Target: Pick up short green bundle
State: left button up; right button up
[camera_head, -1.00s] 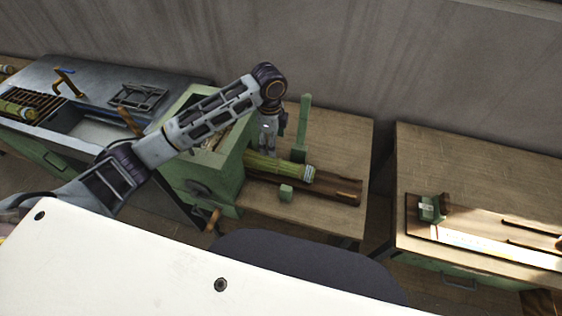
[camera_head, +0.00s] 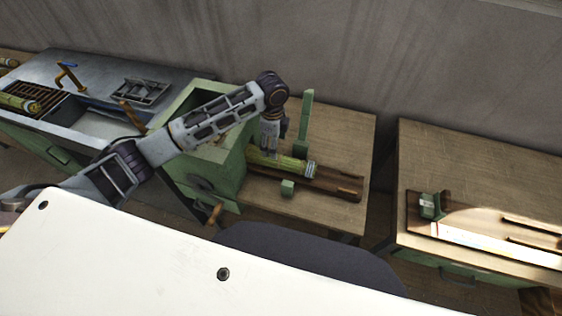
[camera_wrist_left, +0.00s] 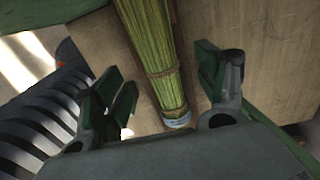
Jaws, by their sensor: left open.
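The short green bundle (camera_head: 283,162) lies on the brown wooden rail of the middle table in the head view, one end at the green machine. In the left wrist view the bundle (camera_wrist_left: 152,50) runs down between the jaws, with a tie band around it and a pale end. My left gripper (camera_head: 270,143) points down over the bundle. Its fingers (camera_wrist_left: 165,95) are open, one on each side of the bundle, and do not visibly press on it. Contact is hard to tell in the head view. My right gripper is not in view.
The green machine box (camera_head: 215,150) stands left of the bundle. Another table (camera_head: 470,170) with a wooden fixture stands at right, across a gap.

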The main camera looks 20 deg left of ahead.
pick_arm(q)
jog(key=shift+f, duration=2)
jog(key=shift+s+d+f+p, duration=0.1)
jog(key=shift+f+p, duration=0.15)
jog(key=shift+f, duration=1.05)
jog(key=shift+s+d+f+p, duration=0.1)
jog(key=shift+f+p, duration=0.1)
jog(key=shift+f, duration=1.1)
jog(key=c, duration=1.1)
